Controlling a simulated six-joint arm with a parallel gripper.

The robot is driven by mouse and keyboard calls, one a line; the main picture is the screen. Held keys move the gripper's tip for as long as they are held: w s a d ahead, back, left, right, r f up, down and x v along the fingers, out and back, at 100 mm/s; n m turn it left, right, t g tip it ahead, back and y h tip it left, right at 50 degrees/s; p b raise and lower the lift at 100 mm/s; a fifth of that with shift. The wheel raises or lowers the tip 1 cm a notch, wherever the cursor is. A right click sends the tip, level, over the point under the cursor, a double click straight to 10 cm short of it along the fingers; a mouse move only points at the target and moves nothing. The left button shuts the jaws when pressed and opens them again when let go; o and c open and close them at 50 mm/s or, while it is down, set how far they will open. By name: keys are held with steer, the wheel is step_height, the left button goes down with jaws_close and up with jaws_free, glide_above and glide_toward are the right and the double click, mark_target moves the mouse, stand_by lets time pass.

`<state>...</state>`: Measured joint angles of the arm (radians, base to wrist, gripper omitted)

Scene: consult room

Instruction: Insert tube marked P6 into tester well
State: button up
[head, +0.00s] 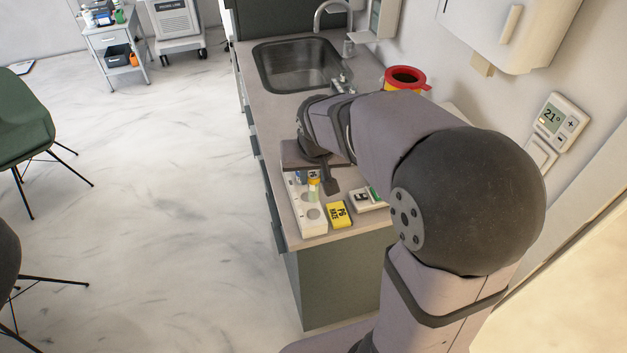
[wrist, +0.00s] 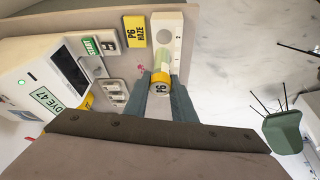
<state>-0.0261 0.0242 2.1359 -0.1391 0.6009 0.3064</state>
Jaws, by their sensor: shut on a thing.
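The tube marked P6 has a yellow cap (wrist: 160,87) and a pale green body (wrist: 162,60) in the wrist view. My gripper (wrist: 161,83) is shut on this tube near its cap. In the head view the tube (head: 313,190) stands upright at the white rack (head: 309,222); I cannot tell whether its lower end is still in a rack hole. A white device with a screen and a DYE 47 label (wrist: 45,100), which looks like the tester, is at the left of the wrist view.
A yellow P6 HAZE card (head: 339,214) lies beside the rack. A small white block with a green START label (wrist: 91,46) is near the device. The rack is close to the counter's edge, with open floor beyond. A sink (head: 300,65) and red-rimmed bin (head: 404,77) are farther back.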

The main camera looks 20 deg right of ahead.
steer(key=w+d+r+m+h+p, duration=0.1)
steer(key=w+d+r+p, duration=0.3)
steer(key=d, duration=0.3)
steer(key=w+d+r+m+p, duration=0.1)
steer(key=w+d+r+p, duration=0.1)
steer(key=w+d+r, duration=0.4)
steer(key=w+d+m+p, duration=0.2)
steer(key=d+p, duration=0.1)
steer(key=d, duration=1.9)
steer(key=shift+w+f+m+g+h, duration=0.3)
steer(key=shift+f+g+h, duration=0.1)
steer(key=shift+f+p, duration=0.1)
steer(key=shift+p, duration=0.45)
steer(key=shift+f, duration=0.2)
steer(key=shift+f+b, duration=1.55)
steer(key=shift+f, duration=0.75)
